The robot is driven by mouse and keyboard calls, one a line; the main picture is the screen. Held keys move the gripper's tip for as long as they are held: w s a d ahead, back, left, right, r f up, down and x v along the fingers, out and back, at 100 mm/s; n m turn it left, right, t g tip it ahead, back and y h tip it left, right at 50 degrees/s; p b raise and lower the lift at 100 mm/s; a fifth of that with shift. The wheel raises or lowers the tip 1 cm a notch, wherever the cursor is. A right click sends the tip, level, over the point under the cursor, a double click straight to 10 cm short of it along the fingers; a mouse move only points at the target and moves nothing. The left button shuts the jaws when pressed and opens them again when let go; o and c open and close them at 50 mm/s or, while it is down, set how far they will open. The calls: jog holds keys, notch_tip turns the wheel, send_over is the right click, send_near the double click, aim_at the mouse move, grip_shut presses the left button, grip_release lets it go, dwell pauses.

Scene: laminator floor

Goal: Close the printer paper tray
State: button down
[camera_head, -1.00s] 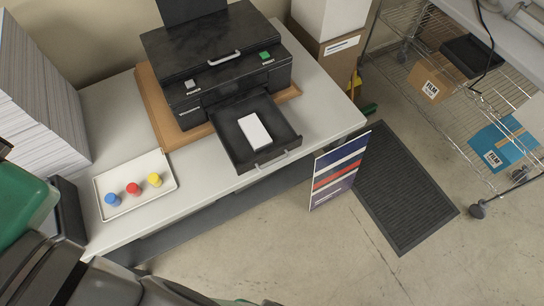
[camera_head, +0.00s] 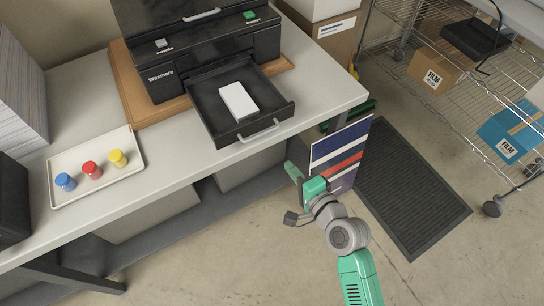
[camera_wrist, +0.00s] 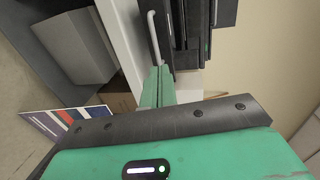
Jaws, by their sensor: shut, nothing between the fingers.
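The black printer (camera_head: 205,50) sits on a brown board on the white table. Its paper tray (camera_head: 204,116) is pulled out toward the front, with a white stack of paper (camera_head: 238,101) inside. The tray's grey handle (camera_head: 258,131) is on its front face. My green gripper (camera_head: 291,171) is shut and empty, in front of the table edge and to the lower right of the handle in the head view. In the wrist view my gripper's fingertips (camera_wrist: 158,75) are together, just below the pale handle (camera_wrist: 153,38). I cannot tell whether they touch it.
A white tray (camera_head: 60,196) with blue, red and yellow capped jars stands at the left. A striped board (camera_head: 340,150) stands close behind my gripper, by a dark floor mat (camera_head: 405,185). A wire rack (camera_head: 440,105) is at the right. Floor in front is clear.

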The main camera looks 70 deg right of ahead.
jog(key=f+b+x, duration=0.1)
jog(key=x, duration=1.3)
jog(key=shift+s+d+m+b, duration=0.3)
jog(key=shift+s, duration=0.15)
jog(key=shift+f, duration=0.1)
jog(key=shift+w, duration=0.1)
